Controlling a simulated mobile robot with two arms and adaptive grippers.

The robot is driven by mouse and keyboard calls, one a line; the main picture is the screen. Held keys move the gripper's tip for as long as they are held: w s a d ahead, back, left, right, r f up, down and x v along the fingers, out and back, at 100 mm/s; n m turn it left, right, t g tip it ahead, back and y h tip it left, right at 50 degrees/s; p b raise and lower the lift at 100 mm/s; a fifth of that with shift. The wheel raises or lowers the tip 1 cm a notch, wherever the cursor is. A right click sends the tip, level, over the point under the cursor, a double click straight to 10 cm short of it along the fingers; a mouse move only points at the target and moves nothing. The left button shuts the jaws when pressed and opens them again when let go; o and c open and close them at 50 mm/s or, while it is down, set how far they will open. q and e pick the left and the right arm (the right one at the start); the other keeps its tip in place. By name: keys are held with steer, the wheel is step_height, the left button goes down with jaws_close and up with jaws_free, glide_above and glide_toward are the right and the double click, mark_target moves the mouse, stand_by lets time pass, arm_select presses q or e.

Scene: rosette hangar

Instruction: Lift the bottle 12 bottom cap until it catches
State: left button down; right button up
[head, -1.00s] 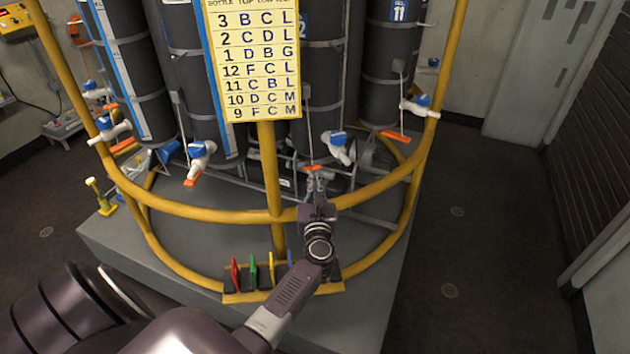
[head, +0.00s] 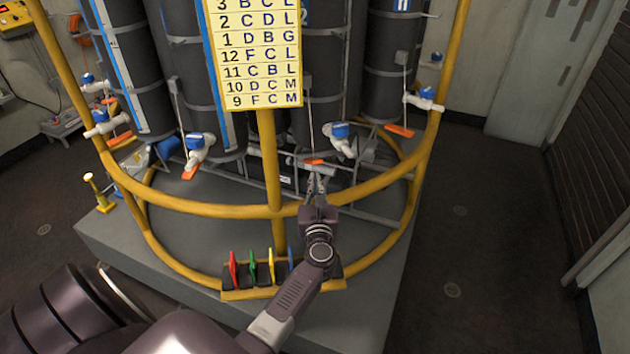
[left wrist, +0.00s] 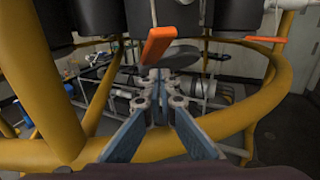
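Bottle 12 appears to be the dark cylinder (head: 325,75) partly behind the yellow sign; only a "2" shows of its label. An orange pull tab (head: 313,162) hangs on a cord below it and is large in the left wrist view (left wrist: 157,45). A dark grey disc (left wrist: 180,55), apparently the bottom cap, lies tilted just beyond my fingertips in that view. My left gripper (head: 318,180) reaches over the yellow rail. Its fingers look a little apart, with the tips (left wrist: 158,76) close under the tab and disc. Whether they touch the disc is unclear. My right gripper is out of view.
The yellow ring rail (head: 235,211) curves under my left wrist. A yellow letter sign (head: 262,60) hangs on a post. White valves with blue knobs, such as one right of the tab (head: 340,136), stand close. Coloured tags (head: 253,270) sit in a low rack. Floor is clear at right.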

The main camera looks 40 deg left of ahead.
arm_select(q)
steer(key=v, duration=1)
stand_by(0.5)
stand_by(0.3)
